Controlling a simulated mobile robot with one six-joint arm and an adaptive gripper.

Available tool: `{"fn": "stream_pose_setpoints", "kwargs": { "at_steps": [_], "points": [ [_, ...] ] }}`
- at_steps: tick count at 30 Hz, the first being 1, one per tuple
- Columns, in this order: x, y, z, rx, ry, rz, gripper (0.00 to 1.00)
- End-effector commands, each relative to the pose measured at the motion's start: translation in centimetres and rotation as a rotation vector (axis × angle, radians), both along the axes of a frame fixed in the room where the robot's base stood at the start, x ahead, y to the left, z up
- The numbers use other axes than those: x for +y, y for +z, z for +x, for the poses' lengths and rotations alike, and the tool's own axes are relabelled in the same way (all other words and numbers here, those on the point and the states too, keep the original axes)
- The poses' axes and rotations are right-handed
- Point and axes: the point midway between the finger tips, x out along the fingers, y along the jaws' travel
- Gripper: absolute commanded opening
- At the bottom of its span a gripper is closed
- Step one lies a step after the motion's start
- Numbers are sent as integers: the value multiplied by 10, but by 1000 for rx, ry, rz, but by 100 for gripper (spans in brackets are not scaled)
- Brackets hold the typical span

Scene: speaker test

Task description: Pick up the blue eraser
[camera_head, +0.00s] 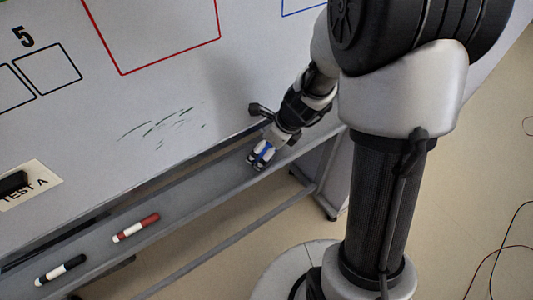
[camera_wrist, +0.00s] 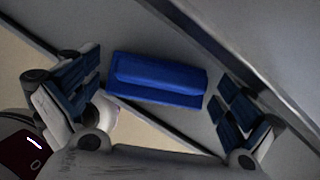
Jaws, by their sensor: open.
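The blue eraser (camera_wrist: 155,80) lies on the grey tray of the whiteboard in the wrist view, between my two open fingers. My gripper (camera_wrist: 165,105) is open, with one finger left of the eraser and one right of it. Small gaps seem to show between the pads and the eraser's ends. In the head view my gripper (camera_head: 260,158) is down at the tray, and a bit of the blue eraser (camera_head: 266,152) shows between the fingers, mostly hidden by them.
The whiteboard tray (camera_head: 195,196) runs along the board's lower edge. A red marker (camera_head: 136,228) and a black marker (camera_head: 61,269) lie on it to the left. The whiteboard (camera_head: 150,60) rises behind, with green scribbles (camera_head: 165,123). A "TEST A" label (camera_head: 27,187) is at far left.

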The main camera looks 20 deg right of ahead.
Motion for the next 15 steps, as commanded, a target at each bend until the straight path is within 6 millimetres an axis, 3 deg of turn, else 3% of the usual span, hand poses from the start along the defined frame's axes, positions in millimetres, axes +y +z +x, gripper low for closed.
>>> {"fn": "stream_pose_setpoints", "kwargs": {
  "at_steps": [6, 15],
  "points": [
    [0, -1, 1, -1, -1, 0, 100],
    [0, -1, 1, -1, -1, 0, 81]
  ]
}}
